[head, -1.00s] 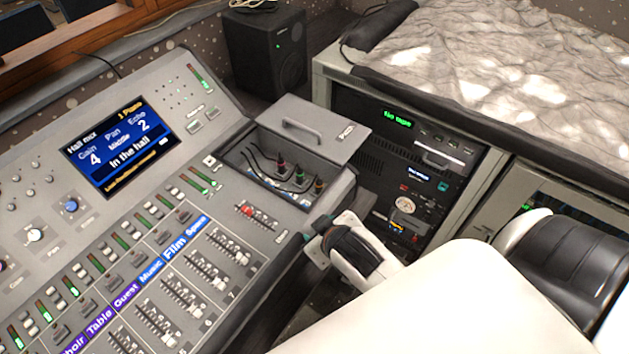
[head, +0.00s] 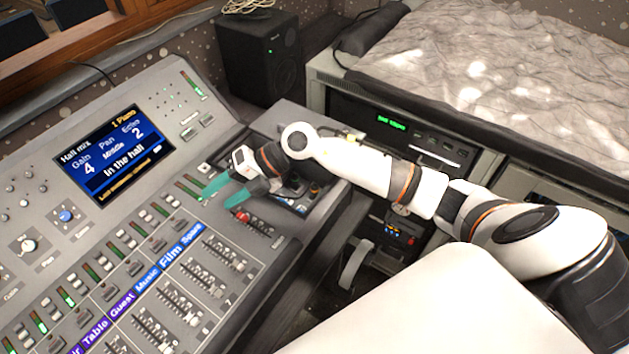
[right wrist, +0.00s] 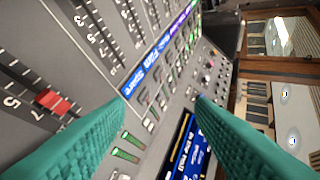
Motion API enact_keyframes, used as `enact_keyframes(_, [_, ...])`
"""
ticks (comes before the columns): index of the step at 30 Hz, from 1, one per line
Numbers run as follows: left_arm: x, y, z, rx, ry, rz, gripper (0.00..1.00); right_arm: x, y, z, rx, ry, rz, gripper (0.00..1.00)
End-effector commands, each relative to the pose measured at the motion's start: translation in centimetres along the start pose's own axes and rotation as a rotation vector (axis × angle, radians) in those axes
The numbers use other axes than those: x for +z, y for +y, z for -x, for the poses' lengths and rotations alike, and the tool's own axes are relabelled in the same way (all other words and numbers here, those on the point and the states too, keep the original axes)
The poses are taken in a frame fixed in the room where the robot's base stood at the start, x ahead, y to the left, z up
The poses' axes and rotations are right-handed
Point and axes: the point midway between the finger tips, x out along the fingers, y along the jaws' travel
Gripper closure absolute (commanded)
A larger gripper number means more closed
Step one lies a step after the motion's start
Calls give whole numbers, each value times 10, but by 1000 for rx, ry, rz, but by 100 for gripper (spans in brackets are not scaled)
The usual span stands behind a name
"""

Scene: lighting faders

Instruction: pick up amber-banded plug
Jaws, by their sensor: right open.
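The cable compartment (head: 322,203) at the console's upper right corner holds short plugs, partly hidden behind my right arm. One plug (head: 315,188) stands at its right end; its band looks amber, but it is too small to be sure. My right gripper (head: 222,194) has teal fingers, spread apart with nothing between them. It is above the console, left of the compartment. In the right wrist view the fingers (right wrist: 160,125) point over the faders and screen, and no plug shows there. My left gripper is not in view.
The console has a red fader (head: 243,216) just below the gripper, rows of faders, and a tilted screen (head: 115,155). My right forearm crosses over the compartment and hides most of its lid. A black speaker (head: 258,58) and an equipment rack (head: 425,135) stand beyond.

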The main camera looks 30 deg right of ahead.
Motion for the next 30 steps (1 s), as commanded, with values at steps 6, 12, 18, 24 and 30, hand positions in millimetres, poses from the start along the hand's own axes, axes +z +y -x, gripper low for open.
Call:
enact_keyframes(6, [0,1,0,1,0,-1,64,-54,105,95,701,-6,-24,50])
enact_keyframes(12, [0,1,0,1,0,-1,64,-72,136,162,1003,36,-117,50])
enact_keyframes(18, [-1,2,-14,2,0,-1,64,-72,156,160,1039,39,-133,50])
enact_keyframes(24, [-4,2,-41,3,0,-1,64,-71,187,140,1036,40,-131,50])
enact_keyframes(30, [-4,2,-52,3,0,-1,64,-71,200,132,1034,40,-130,50])
